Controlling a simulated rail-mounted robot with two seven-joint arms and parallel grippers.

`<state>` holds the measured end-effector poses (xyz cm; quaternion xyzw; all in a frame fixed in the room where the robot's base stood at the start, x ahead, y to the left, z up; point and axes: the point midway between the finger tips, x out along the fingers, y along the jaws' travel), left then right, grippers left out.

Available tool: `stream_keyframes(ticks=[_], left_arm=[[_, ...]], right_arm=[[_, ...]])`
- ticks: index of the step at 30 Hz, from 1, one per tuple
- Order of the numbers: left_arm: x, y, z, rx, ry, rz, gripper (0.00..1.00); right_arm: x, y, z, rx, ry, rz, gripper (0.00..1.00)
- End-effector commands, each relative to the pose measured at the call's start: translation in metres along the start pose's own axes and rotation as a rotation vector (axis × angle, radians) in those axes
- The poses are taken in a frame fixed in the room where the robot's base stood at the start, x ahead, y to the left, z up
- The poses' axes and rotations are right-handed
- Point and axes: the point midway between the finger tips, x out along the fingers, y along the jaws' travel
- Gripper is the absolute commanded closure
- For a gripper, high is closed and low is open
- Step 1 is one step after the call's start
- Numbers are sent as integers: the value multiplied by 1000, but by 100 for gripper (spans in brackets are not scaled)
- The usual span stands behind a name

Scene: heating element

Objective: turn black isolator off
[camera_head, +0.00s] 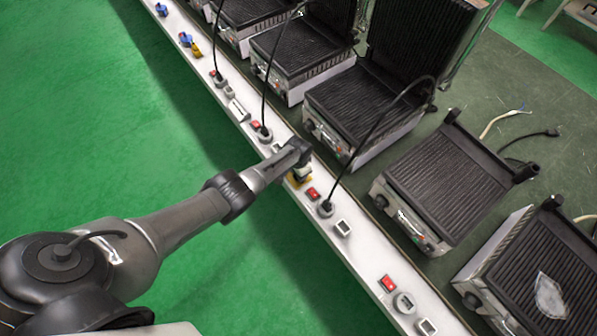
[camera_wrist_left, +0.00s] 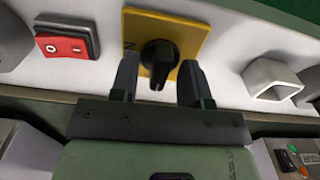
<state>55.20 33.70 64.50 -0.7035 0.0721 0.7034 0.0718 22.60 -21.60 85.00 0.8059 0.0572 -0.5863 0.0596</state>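The black isolator knob (camera_wrist_left: 158,56) sits on a yellow plate (camera_wrist_left: 188,36) in the left wrist view. A letter N shows at the plate's left edge, partly cut by a finger. The knob's handle points toward my gripper's palm. My left gripper (camera_wrist_left: 160,76) is open, with one finger on each side of the knob and visible gaps between. In the head view my left gripper (camera_head: 301,170) is over the yellow plate (camera_head: 293,183) on the white rail, and it hides the knob. My right gripper is in neither view.
A red rocker switch (camera_wrist_left: 66,42) is left of the plate, and a grey-white square socket (camera_wrist_left: 270,80) is right of it. The white rail (camera_head: 362,262) carries more switches and plugs. Black contact grills (camera_head: 365,100) stand along its right side. Green floor (camera_head: 90,110) lies open on the left.

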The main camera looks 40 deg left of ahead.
Motion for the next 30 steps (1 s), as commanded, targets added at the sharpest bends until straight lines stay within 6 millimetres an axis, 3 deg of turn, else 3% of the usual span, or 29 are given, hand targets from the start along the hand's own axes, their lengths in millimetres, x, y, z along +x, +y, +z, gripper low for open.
stream_keyframes(ticks=[7, 11, 21, 30], left_arm=[[-3, 0, 0, 1, 0, -1, 57], [-17, 0, 0, 2, 1, -1, 57], [-84, 0, 0, 2, 2, -2, 57], [-125, 0, 0, 1, 1, 0, 57]], right_arm=[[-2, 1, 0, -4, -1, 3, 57], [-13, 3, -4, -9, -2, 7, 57], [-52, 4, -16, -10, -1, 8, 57], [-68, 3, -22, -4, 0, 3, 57]])
